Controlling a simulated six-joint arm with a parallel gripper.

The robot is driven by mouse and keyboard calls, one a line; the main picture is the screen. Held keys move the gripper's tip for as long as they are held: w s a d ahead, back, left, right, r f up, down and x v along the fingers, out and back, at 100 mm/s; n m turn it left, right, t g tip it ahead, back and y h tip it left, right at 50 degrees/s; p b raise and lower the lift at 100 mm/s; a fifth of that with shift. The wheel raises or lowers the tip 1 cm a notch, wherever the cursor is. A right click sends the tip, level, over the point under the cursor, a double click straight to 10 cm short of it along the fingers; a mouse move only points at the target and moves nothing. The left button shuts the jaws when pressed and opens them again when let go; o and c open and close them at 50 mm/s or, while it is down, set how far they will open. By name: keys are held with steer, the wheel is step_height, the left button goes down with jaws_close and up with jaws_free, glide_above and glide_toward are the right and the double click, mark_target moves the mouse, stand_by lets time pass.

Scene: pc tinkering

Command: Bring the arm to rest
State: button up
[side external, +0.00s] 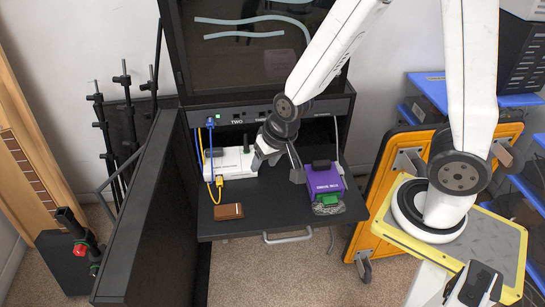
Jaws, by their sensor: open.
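My gripper (279,165) is above the black pull-out shelf (260,223) of the dark cabinet. Its fingers are apart, with nothing seen between them. The left finger is close to the right end of a white box (229,163). The right finger is just left of a purple box (323,181). I cannot tell whether either finger touches a box. My arm reaches in from the upper right.
A brown block (229,211) lies at the shelf's front left. A blue cable (211,150) and a yellow-plugged cable (219,188) hang by the white box. A green connector (328,199) is on the purple box. The cabinet door (135,215) stands open at left.

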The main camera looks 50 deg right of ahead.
steer(key=s+d+r+n+g+h, duration=0.1)
steer(key=s+d+r+n, duration=0.2)
steer(key=s+d+n, duration=0.1)
steer(key=shift+s+d+r, duration=0.25)
steer(key=shift+s+d, duration=0.45)
steer(key=shift+s, duration=0.1)
